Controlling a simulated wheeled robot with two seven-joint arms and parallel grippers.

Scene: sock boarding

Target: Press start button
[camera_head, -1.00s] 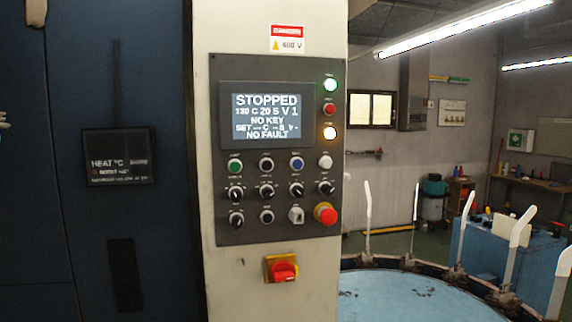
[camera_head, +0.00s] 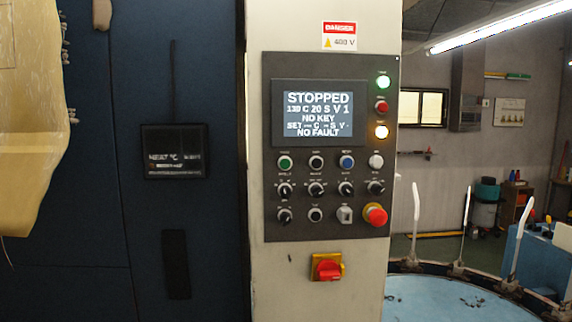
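The control panel (camera_head: 268,225) is on a pale machine column in the head view. Its screen (camera_head: 318,113) reads STOPPED, NO KEY and NO FAULT. A green button (camera_head: 285,162) sits at the left of the upper button row; its small label is too blurred to read. Black, blue and white buttons follow to its right, with rotary knobs below. A red mushroom button (camera_head: 375,215) is at the lower right of the panel. Green and amber lamps (camera_head: 382,132) are lit at its right side. Neither of my grippers shows.
A red and yellow rotary switch (camera_head: 328,268) is below the panel. A dark blue cabinet (camera_head: 90,215) with a heat display (camera_head: 174,151) stands left. A yellowish sheet (camera_head: 25,120) hangs at the far left. A round blue table (camera_head: 440,305) with upright white boards is at right.

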